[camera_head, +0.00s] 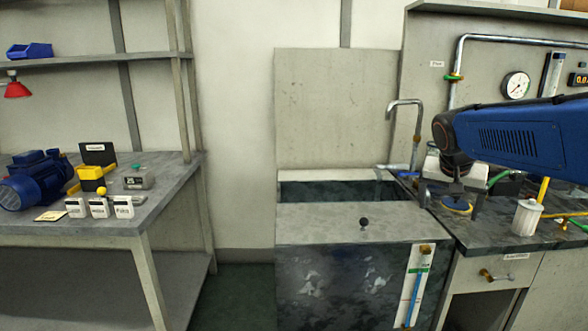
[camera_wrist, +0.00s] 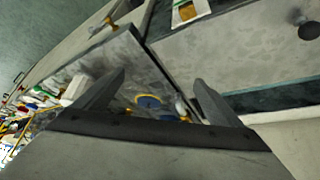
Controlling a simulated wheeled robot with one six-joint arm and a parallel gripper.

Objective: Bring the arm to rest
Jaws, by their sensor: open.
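My arm is blue and reaches in from the right edge in the head view. My gripper (camera_head: 450,198) points down over the dark right-hand worktop (camera_head: 490,238), its two fingers apart with nothing between them. In the wrist view my gripper (camera_wrist: 159,78) shows both dark fingers spread wide. A small blue disc with a yellow rim (camera_head: 456,205) lies on the worktop below the fingers; it also shows in the wrist view (camera_wrist: 148,101), apart from both fingers. The exact height of the fingers above it is hard to tell.
A white cup (camera_head: 527,217) stands right of my gripper. A bent tap (camera_head: 405,103) rises to its left, beside a tank (camera_head: 345,285) with a knobbed lid (camera_head: 330,222). A gauge (camera_head: 515,85) and pipes are on the back panel. A left bench holds a blue motor (camera_head: 38,182).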

